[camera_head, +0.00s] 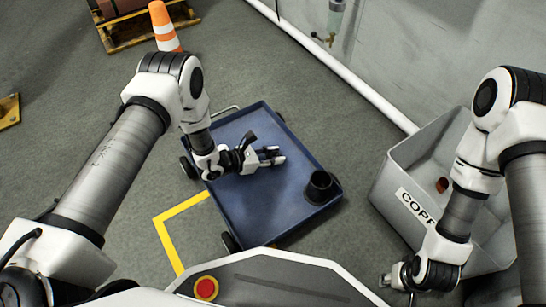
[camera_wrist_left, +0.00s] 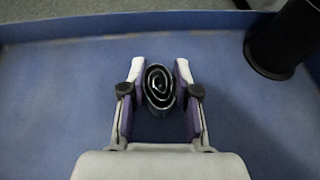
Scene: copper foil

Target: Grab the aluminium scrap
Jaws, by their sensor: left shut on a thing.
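A coiled scrap piece with bright silvery edges (camera_wrist_left: 159,84), which looks like the aluminium scrap, stands between the fingers of my left gripper (camera_wrist_left: 158,72) in the left wrist view. The fingers are shut on it from both sides. In the head view my left gripper (camera_head: 272,156) is low over the middle of the blue cart (camera_head: 262,215), and the scrap is hard to make out there. I cannot tell whether the scrap still touches the cart top. My right gripper (camera_head: 396,282) is at the lower right, beside the grey bin, partly hidden; its opening is unclear.
A black cup (camera_head: 322,187) stands at the cart's right corner; it also shows in the left wrist view (camera_wrist_left: 282,40). A grey bin labelled "COPP..." (camera_head: 385,190) stands right, with a small reddish-brown piece (camera_head: 442,185) inside. A traffic cone (camera_head: 164,28) stands far back.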

